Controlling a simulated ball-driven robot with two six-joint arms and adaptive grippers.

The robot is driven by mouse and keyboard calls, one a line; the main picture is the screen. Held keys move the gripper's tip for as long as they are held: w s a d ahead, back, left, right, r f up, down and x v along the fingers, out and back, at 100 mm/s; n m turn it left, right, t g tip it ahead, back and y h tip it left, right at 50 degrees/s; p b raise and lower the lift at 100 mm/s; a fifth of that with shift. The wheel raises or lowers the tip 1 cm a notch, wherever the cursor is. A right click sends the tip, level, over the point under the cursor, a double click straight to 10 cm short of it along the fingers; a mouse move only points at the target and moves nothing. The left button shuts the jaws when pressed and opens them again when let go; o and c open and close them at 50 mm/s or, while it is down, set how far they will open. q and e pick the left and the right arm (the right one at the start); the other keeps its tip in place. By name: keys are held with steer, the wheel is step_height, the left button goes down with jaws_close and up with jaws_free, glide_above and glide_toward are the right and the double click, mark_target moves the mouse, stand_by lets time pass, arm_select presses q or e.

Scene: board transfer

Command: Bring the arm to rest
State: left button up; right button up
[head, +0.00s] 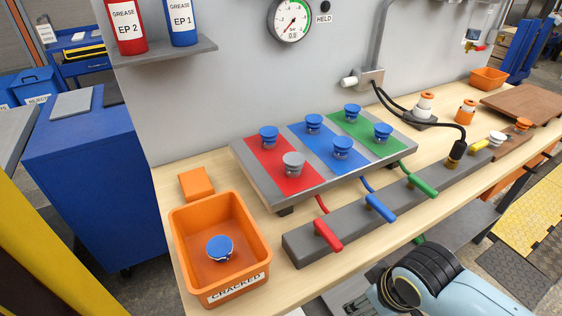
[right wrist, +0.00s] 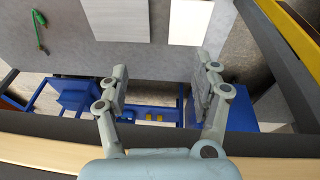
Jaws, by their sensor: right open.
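My right arm comes in at the bottom right of the head view, below the front edge of the bench. Its gripper (head: 352,298) is partly cut off by the lower picture edge. In the right wrist view the right gripper (right wrist: 165,92) is open, with two grey fingers wide apart and nothing between them. It is clear of the things on the bench. My left gripper is not in view.
The bench (head: 180,240) carries a board (head: 250,172) with red, blue and green strips and several knobs. A grey manifold (head: 300,246) has coloured levers. An orange "CRACKED" bin (head: 184,256) holds one blue-topped knob (head: 220,248). A blue cabinet (head: 95,180) stands left.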

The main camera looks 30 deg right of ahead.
steer(key=s+d+f+g+b, duration=0.1)
steer(key=s+f+b, duration=0.35)
steer(key=f, duration=0.75)
steer(key=s+f+g+b, duration=0.1)
steer(key=s+f+b, duration=0.3)
steer(key=f, duration=0.8)
steer(key=s+f, duration=0.8)
steer(key=s, duration=0.5)
steer(key=shift+s+d+f, duration=0.3)
steer(key=shift+s, duration=0.1)
